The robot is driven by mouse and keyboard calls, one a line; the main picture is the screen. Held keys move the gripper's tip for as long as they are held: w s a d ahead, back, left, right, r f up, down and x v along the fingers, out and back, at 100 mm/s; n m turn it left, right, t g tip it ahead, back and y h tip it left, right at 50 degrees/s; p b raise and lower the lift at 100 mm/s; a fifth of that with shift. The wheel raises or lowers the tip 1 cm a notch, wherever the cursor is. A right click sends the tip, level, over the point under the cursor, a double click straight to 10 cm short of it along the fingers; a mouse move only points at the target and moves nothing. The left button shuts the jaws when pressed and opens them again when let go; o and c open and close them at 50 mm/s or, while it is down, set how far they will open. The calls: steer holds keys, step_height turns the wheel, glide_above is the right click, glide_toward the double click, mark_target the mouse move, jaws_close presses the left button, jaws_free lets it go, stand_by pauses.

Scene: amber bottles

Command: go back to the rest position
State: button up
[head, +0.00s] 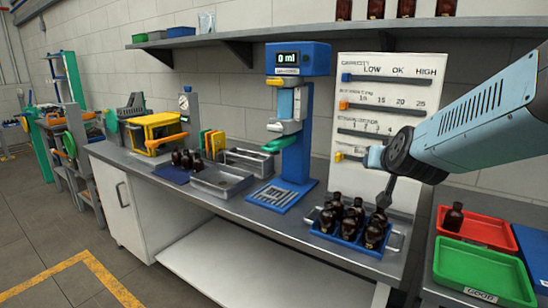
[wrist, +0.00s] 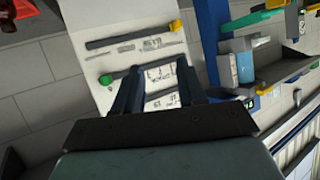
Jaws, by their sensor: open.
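My light-blue arm reaches in from the right in the head view. My gripper (head: 384,194) hangs in front of the white slider panel (head: 358,75), above the blue crate (head: 342,238) of dark amber bottles. In the wrist view my gripper (wrist: 158,84) shows two dark fingers spread apart with nothing between them. The white panel (wrist: 95,20) lies beyond the fingers and appears turned. Amber bottles (head: 353,213) stand in the crate, apart from the gripper as far as I can tell.
A blue filling machine (head: 296,130) reading 0 ml stands left of the panel. A red tray (head: 490,228) with one bottle and a green tray (head: 485,275) are at right. A metal tray (head: 222,184) and several bottles (head: 187,160) are further left. A shelf (head: 230,38) runs above.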

steer(key=s+a+f+n+g+y, duration=0.1)
steer(key=s+g, duration=0.6)
steer(key=s, duration=1.3)
steer(key=shift+a+n, duration=0.5)
steer(key=shift+n, duration=0.1)
steer(key=shift+f, duration=0.1)
